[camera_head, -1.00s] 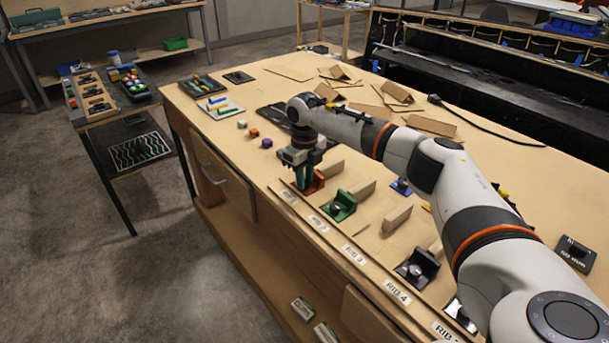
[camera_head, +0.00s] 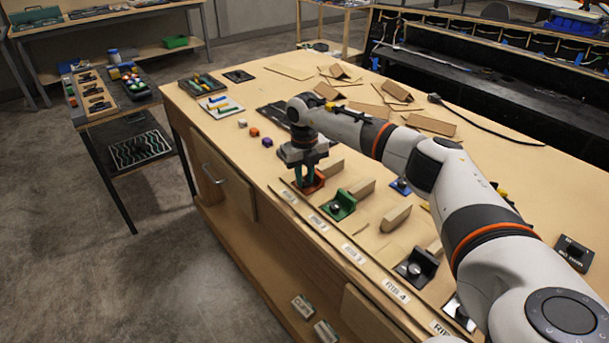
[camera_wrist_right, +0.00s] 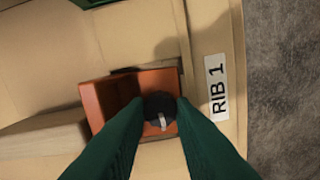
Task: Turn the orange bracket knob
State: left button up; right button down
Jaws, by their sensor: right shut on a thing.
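The orange bracket (camera_wrist_right: 100,97) stands on the wooden bench beside the RIB 1 label, and it also shows in the head view (camera_head: 319,180). Its dark round knob (camera_wrist_right: 160,110), with a light pointer mark, is on the bracket's flat part. My right gripper (camera_wrist_right: 158,112) points down over the bracket, with its green fingers on both sides of the knob, shut on it. In the head view the right gripper (camera_head: 306,180) hides most of the knob. My left gripper is not in view.
A green bracket (camera_head: 342,205) stands close to the right of the orange one, with a wooden block behind each. A black bracket (camera_head: 420,265) and a blue one (camera_head: 401,186) are farther right.

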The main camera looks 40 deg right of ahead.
aim_at(305, 182)
jog(key=shift+w+r+m, duration=0.15)
jog(key=shift+r+m, duration=0.15)
jog(key=shift+m, duration=0.2)
dwell(1.2)
jog(key=c, duration=1.5)
grip_release()
jog(key=shift+f, duration=0.1)
jog(key=shift+r, duration=0.4)
notch_tip(305, 182, up, 11)
jog(key=b, duration=0.3)
jog(key=shift+s+r, duration=0.15)
jog(key=shift+s, duration=0.05)
